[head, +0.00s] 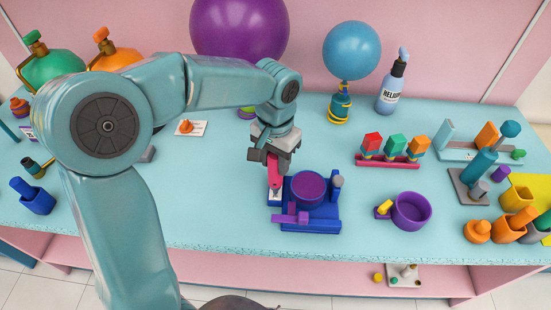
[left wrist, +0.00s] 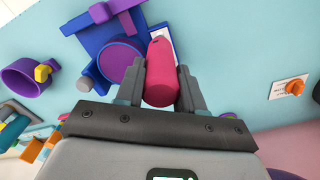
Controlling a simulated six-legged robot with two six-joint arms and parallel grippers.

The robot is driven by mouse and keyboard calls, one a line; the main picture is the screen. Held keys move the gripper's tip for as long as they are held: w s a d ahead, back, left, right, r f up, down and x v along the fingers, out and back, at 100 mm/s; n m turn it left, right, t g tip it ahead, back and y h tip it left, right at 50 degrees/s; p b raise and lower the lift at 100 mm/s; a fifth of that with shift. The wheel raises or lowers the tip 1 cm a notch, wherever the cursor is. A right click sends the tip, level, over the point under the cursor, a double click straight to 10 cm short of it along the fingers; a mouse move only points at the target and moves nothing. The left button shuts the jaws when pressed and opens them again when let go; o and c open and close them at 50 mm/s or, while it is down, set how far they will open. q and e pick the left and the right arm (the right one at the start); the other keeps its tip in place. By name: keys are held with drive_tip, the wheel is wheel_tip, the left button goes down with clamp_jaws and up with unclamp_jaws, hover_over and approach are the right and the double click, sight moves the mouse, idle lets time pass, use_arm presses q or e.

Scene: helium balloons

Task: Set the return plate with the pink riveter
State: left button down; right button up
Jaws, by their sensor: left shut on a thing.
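The pink riveter (head: 273,172) is held upright in my left gripper (head: 271,160), which is shut on it. In the left wrist view the riveter (left wrist: 161,75) sits between the two grey fingers (left wrist: 160,88). Its lower end is over the left edge of a blue fixture (head: 323,225), by a small white label (head: 275,195); I cannot tell whether it touches. The fixture carries a round purple dish (head: 308,187), a purple bar piece (head: 290,216) and a grey-topped post (head: 337,182). I cannot tell which part is the return plate. My right gripper is out of view.
A purple cup (head: 411,211) with a yellow piece stands right of the fixture. A red rack (head: 388,161) with coloured blocks is behind it. A blue balloon (head: 351,51) and a bottle (head: 392,85) stand at the back. The table front between the blue holder (head: 36,198) and fixture looks mostly clear.

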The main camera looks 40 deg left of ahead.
use_arm(q)
drive_tip(key=shift+s+f+b, duration=0.1)
drive_tip(key=shift+f+b, duration=0.8)
drive_tip(key=shift+f, duration=0.35)
idle(1.0)
drive_tip(key=shift+r+p, duration=0.75)
drive_tip(key=shift+r, duration=0.1)
wheel_tip(320, 180, up, 2)
drive_tip(key=shift+r+p, duration=0.15)
drive_tip(key=shift+p, duration=0.65)
